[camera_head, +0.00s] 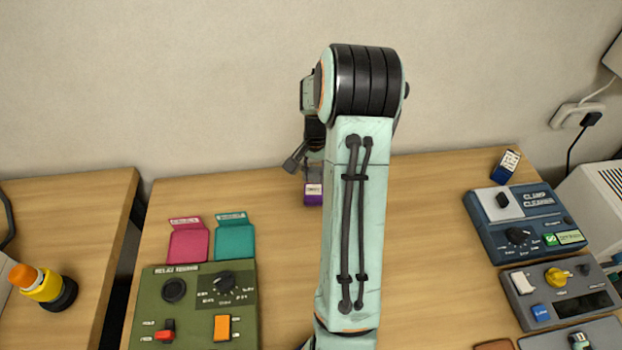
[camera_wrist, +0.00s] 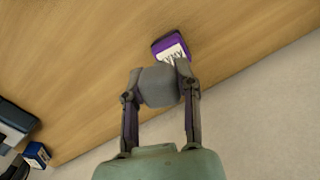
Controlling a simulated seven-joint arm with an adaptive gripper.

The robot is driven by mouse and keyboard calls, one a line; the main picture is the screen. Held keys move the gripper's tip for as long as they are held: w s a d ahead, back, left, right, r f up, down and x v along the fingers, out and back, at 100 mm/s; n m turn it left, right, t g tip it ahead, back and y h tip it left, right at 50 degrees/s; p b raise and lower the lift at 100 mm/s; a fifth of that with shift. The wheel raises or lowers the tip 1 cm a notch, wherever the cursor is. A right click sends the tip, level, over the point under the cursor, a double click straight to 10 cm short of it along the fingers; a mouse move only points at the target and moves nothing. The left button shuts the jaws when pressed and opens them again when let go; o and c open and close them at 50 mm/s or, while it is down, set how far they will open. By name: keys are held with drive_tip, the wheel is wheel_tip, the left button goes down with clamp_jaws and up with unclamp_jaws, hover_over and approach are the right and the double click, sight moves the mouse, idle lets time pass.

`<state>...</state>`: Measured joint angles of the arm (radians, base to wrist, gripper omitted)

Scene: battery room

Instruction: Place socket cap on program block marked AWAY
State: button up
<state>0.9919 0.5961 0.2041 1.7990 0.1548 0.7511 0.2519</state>
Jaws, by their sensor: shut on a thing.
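A purple block (camera_wrist: 158,47) with a white label stands on the wooden table; the label is turned round in the wrist view and seems to read AWAY. The block also shows in the head view (camera_head: 313,197), left of my arm. My gripper (camera_wrist: 160,88) is shut on a grey socket cap (camera_wrist: 157,84), held between its two fingers. In the wrist view the cap overlaps the block's near edge; whether they touch I cannot tell. In the head view my arm hides most of the gripper (camera_head: 303,165) and the cap cannot be made out clearly.
A dark blue block (camera_head: 504,166) with a white label stands at the back right, near a blue control box (camera_head: 490,240) and a grey one (camera_head: 522,286). Pink (camera_head: 188,245) and teal (camera_head: 235,242) pads lie behind a green panel (camera_head: 190,300). The wall rises close behind.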

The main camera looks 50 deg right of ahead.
sight(314, 189)
drive_tip(key=f, duration=0.1)
drive_tip(key=w+d+f, duration=0.1)
drive_tip(key=d+f, duration=0.1)
drive_tip(key=shift+w, duration=0.35)
drive_tip(key=shift+w+d+f, duration=0.1)
drive_tip(key=shift+f, duration=0.85)
drive_tip(key=shift+w+d+f, duration=0.1)
drive_tip(key=shift+f, duration=0.85)
drive_tip(key=shift+f, duration=0.15)
drive_tip(key=o, duration=0.9)
